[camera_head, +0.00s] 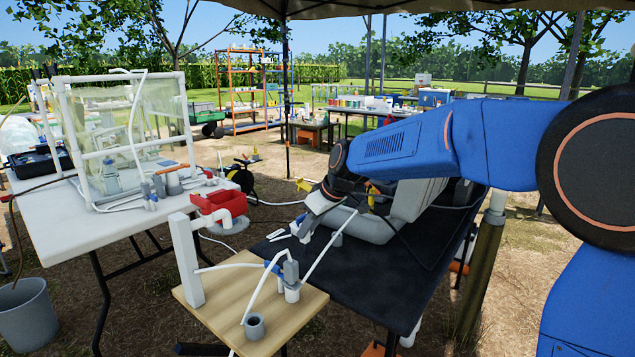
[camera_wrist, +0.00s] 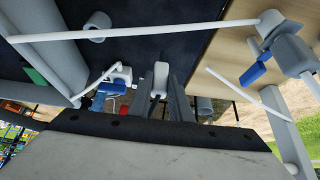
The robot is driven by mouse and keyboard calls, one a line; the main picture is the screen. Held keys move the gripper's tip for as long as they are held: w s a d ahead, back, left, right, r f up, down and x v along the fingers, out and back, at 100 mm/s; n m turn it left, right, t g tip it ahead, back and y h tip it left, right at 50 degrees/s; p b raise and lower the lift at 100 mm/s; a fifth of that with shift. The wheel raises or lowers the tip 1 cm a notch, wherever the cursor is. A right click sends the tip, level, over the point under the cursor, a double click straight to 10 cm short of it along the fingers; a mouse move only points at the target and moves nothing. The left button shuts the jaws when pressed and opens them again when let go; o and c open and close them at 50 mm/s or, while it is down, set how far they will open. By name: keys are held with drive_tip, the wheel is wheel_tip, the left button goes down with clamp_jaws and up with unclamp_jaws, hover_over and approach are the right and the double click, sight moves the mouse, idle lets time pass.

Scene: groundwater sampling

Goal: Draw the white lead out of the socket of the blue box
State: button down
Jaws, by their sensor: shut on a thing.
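My gripper (camera_wrist: 160,88) shows in the wrist view with its two dark fingers closed on a pale, rounded piece (camera_wrist: 160,74). This looks like the plug end of the white lead, but its cable cannot be made out. In the same view a small blue body (camera_wrist: 105,97) with a white fitting lies left of the fingers, apart from them; I cannot tell whether it is the blue box. The socket is not visible. In the head view my gripper is low over the black table (camera_head: 400,282), and its fingertips are hard to see.
A wooden board (camera_head: 232,290) with white pipes and a grey fitting (camera_head: 291,268) stands in front of the black table. A long white tube crosses close by. A grey case (camera_head: 400,205) sits behind my gripper. The white table (camera_head: 60,225) is at left.

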drive_tip(key=shift+r, duration=1.85)
wheel_tip(320, 180, up, 6)
drive_tip(key=f, duration=0.1)
drive_tip(key=shift+f, duration=4.4)
drive_tip(key=shift+f, duration=0.55)
drive_tip(key=c, duration=1.6)
unclamp_jaws()
